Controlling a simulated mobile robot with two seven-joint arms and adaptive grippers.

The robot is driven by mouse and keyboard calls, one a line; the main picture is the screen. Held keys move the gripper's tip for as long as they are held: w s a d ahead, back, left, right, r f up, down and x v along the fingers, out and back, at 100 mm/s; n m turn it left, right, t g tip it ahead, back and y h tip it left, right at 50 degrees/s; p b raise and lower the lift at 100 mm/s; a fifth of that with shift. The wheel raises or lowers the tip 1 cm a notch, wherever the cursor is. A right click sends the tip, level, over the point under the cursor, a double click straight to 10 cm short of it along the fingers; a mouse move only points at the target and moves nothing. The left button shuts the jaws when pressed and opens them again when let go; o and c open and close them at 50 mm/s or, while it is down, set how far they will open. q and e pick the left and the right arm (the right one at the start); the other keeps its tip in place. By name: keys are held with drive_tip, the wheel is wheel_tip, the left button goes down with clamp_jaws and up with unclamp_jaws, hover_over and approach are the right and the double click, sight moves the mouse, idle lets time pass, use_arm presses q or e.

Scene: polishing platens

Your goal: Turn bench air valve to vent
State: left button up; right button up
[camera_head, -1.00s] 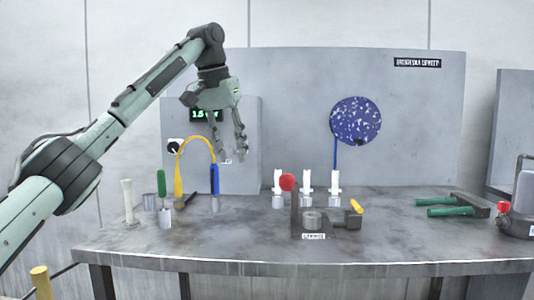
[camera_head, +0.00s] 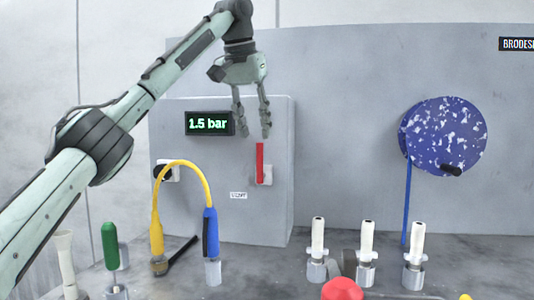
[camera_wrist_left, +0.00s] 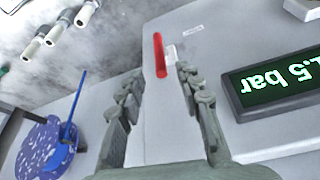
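The air valve's red lever (camera_head: 260,163) stands upright on a pale valve body (camera_head: 267,175), on the front of a grey panel box (camera_head: 225,222). A small white label, apparently reading VENT, (camera_head: 238,195) is below and left of it. My left gripper (camera_head: 253,135) is open and empty, its fingers pointing down just above the lever in the head view. In the left wrist view the red lever (camera_wrist_left: 160,57) shows beyond the gap between the spread fingers (camera_wrist_left: 160,85), with no contact visible. My right gripper is not in view.
A display (camera_head: 208,123) reads 1.5 bar. A yellow hose (camera_head: 178,165) arches to a blue-handled fitting (camera_head: 211,235) below the panel. A green-handled tool (camera_head: 110,245) and several white nozzles (camera_head: 318,237) stand on the bench. A speckled blue disc (camera_head: 447,137) is at right.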

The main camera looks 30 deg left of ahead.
sight(258, 145)
use_arm(q)
drive_tip(key=shift+w, duration=0.25)
drive_tip(key=x, duration=0.7)
drive_tip(key=shift+f, duration=0.2)
drive_tip(key=shift+c, duration=0.3)
clamp_jaws()
